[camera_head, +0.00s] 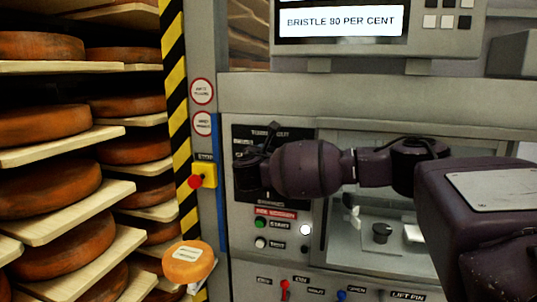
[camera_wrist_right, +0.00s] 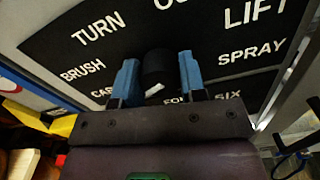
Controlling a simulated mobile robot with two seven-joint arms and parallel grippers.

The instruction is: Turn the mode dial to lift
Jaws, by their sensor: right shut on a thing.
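The mode dial (camera_wrist_right: 158,66) is a dark knob on a black label panel (camera_wrist_right: 60,48). The blue fingers of my right gripper (camera_wrist_right: 156,75) stand on either side of it and are shut on it. A small white mark shows on the dial's lower part, away from the word LIFT (camera_wrist_right: 255,11) at the upper right. TURN, BRUSH and SPRAY are also readable; other words are partly covered. In the head view my right gripper (camera_head: 247,168) is against the black panel (camera_head: 287,131) and hides the dial. My left gripper is not in view.
Cheese wheels on wooden shelves (camera_head: 60,205) fill the left. A yellow box with a red stop button (camera_head: 196,181) sits beside the panel. Below are START (camera_head: 260,222) and other buttons, and a red switch (camera_head: 284,286). A screen (camera_head: 340,20) reads BRISTLE 80 PER CENT.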

